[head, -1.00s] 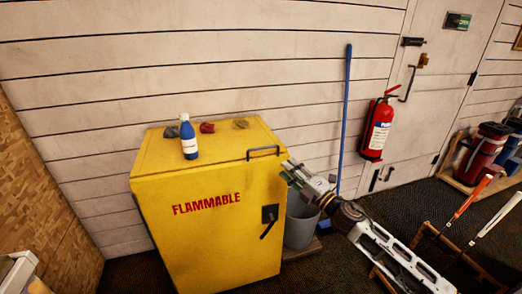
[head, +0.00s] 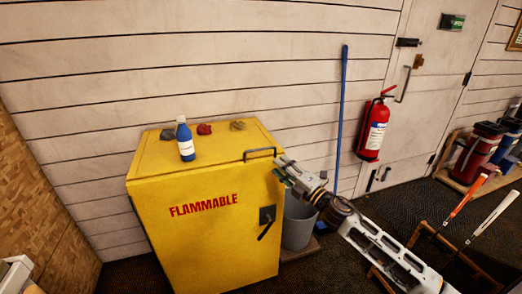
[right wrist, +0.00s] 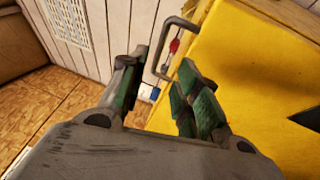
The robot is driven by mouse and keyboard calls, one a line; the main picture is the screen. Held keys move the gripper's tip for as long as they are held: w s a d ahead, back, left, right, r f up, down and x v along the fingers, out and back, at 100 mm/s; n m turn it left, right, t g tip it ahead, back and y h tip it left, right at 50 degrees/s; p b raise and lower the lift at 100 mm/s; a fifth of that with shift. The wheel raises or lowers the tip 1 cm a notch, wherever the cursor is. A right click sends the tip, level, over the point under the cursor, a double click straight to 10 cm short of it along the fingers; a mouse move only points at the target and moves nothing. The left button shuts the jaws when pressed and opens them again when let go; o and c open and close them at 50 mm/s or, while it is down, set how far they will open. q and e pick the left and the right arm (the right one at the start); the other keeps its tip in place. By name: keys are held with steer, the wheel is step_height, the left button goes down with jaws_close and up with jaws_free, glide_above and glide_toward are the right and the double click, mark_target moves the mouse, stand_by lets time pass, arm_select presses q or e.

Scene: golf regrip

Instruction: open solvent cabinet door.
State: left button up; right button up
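The yellow solvent cabinet (head: 200,245), marked FLAMMABLE, stands against the wall with its door closed. A grey bar handle (head: 261,150) is at its upper right edge, and a black latch (head: 267,220) is lower on the front. My right gripper (head: 281,170) is just right of the bar handle and looks apart from it. In the right wrist view, its green-padded fingers (right wrist: 155,105) are spread and empty. The bar handle (right wrist: 165,50) is beyond the fingertips, in line with the gap. My left gripper is not in view.
A blue bottle (head: 185,140) and several small lumps, one a red lump (head: 204,129), sit on the cabinet top. A grey bin (head: 298,222) stands close on the right, below my right arm. A fire extinguisher (head: 374,128) hangs on the wall.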

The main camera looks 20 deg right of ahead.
mark_target(261, 149)
steer(key=shift+p+x, duration=0.3)
steer(key=shift+x, duration=4.7)
steer(key=shift+w+a, duration=0.15)
steer(key=shift+w, duration=0.25)
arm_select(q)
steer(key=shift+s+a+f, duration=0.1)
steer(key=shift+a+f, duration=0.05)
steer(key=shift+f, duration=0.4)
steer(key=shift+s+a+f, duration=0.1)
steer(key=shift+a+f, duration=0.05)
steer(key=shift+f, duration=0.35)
arm_select(e)
steer(key=shift+w+a+r, duration=0.1)
steer(key=shift+w+a, duration=0.05)
steer(key=shift+w, duration=0.1)
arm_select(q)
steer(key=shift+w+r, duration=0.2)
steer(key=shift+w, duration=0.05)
arm_select(e)
jaws_close()
